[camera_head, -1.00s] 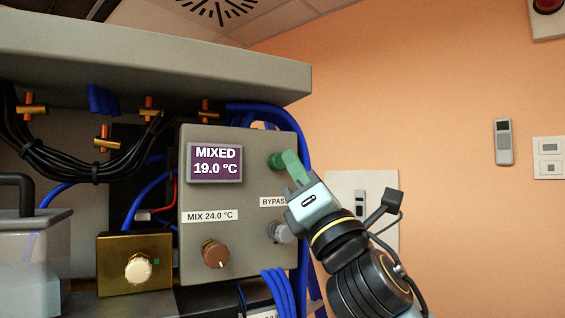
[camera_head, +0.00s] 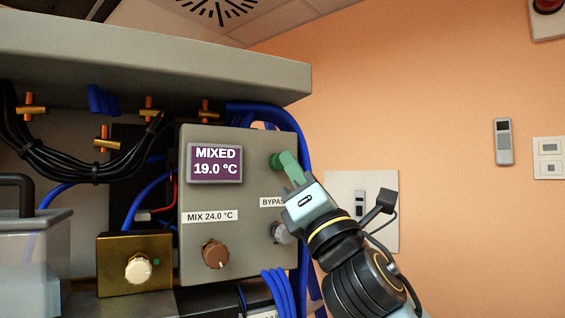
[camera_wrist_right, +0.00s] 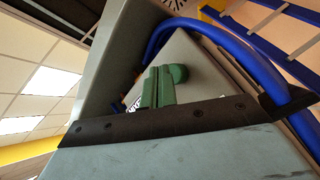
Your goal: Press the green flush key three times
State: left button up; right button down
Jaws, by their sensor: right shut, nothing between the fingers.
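The green flush key (camera_head: 276,161) is a round green knob near the upper right of the grey control panel (camera_head: 245,235), right of the display. It also shows in the right wrist view (camera_wrist_right: 180,73). My right gripper (camera_head: 289,160) has green fingers, shut together and empty. Their tips are right beside the key and overlap it in the head view. In the right wrist view the fingertips (camera_wrist_right: 156,71) appear just left of the key. I cannot tell whether they touch it. My left gripper is not in view.
The display (camera_head: 215,163) reads MIXED 19.0 °C. Below are a brown knob (camera_head: 215,254) and a grey bypass knob (camera_head: 283,233), partly behind my gripper. Blue hoses (camera_head: 303,150) run along the panel's right edge. A grey shelf (camera_head: 150,60) overhangs the panel. Space to the right is open.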

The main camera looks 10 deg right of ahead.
jog(key=shift+w+a, duration=0.15)
jog(key=shift+w, duration=0.45)
dwell(0.8)
jog(key=shift+s, duration=0.1)
jog(key=shift+s+d, duration=0.25)
jog(key=shift+s, duration=0.65)
jog(key=s, duration=0.2)
jog(key=s+d+p, duration=0.1)
jog(key=s, duration=0.2)
jog(key=shift+s+d+p, duration=0.25)
jog(key=shift+s+p, duration=0.1)
jog(key=shift+p, duration=0.05)
dwell(0.4)
